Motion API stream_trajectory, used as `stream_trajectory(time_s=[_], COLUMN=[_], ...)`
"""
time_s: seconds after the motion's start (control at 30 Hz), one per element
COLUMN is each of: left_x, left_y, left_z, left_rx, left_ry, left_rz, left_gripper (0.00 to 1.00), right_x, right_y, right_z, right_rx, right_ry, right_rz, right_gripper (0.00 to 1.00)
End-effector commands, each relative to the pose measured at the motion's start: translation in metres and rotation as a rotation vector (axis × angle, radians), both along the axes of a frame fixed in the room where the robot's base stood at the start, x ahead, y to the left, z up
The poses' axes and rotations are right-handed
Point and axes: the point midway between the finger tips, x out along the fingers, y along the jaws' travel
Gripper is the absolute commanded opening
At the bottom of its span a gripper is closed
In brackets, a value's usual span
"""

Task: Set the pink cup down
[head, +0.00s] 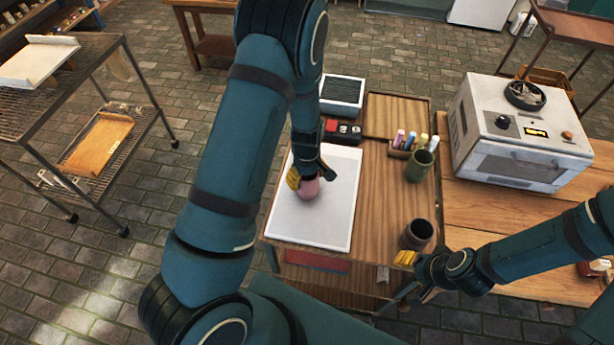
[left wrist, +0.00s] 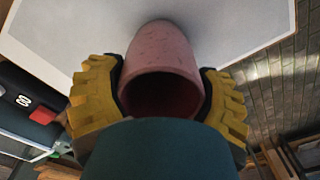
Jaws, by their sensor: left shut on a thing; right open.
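The pink cup (head: 309,190) is at the white board (head: 312,225) on the wooden table. My left gripper (head: 304,180) is shut on it. In the left wrist view the cup (left wrist: 162,48) sits between the two yellow fingers, its dark mouth towards the camera and its far end against the white surface. I cannot tell whether the cup touches the board or is just above it. My arm hides part of the cup in the head view. My right gripper (head: 413,274) is open and empty at the table's front right, near a dark cup (head: 417,234).
A green cup (head: 419,166) and a holder with several coloured pens (head: 403,149) stand right of the board. A red and black box (head: 342,131) is behind it. A white oven (head: 522,135) stands further right. The board's front part is clear.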

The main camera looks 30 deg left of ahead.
Motion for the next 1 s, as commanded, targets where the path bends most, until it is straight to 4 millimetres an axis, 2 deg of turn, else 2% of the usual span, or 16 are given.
stream_trajectory(time_s=[0.1, 0.13, 0.17, 0.2, 0.5, 0.63, 0.77, 1.0], left_x=[0.000, 0.000, 0.000, 0.000, 0.000, 0.001, 0.001, 0.001], left_y=[0.000, 0.000, 0.000, 0.000, 0.000, 0.000, -0.001, -0.001], left_z=[-0.004, -0.003, -0.003, -0.003, -0.002, 0.006, 0.027, 0.078], left_rx=[0.000, 0.000, 0.000, 0.000, 0.000, 0.000, 0.000, 0.000], left_ry=[0.000, 0.000, 0.000, 0.000, 0.000, -0.002, -0.004, -0.004], left_rz=[0.000, 0.000, 0.000, 0.000, 0.000, -0.001, -0.001, -0.001], left_gripper=[0.28, 0.84, 0.95, 1.00, 1.00, 1.00, 1.00, 1.00], right_x=[0.000, 0.000, 0.000, 0.000, 0.000, 0.000, 0.000, 0.000], right_y=[0.000, 0.000, 0.000, 0.000, 0.000, 0.000, 0.000, 0.000], right_z=[-0.004, -0.003, -0.003, -0.003, -0.002, 0.001, 0.003, 0.009], right_rx=[0.000, 0.000, 0.000, 0.000, 0.000, 0.000, 0.001, 0.002], right_ry=[0.000, 0.000, 0.000, 0.000, 0.000, 0.000, 0.000, 0.000], right_rz=[0.000, 0.000, 0.000, 0.000, 0.000, 0.000, 0.000, 0.000], right_gripper=[0.47, 0.47, 0.47, 0.47, 0.47, 0.47, 0.47, 0.47])
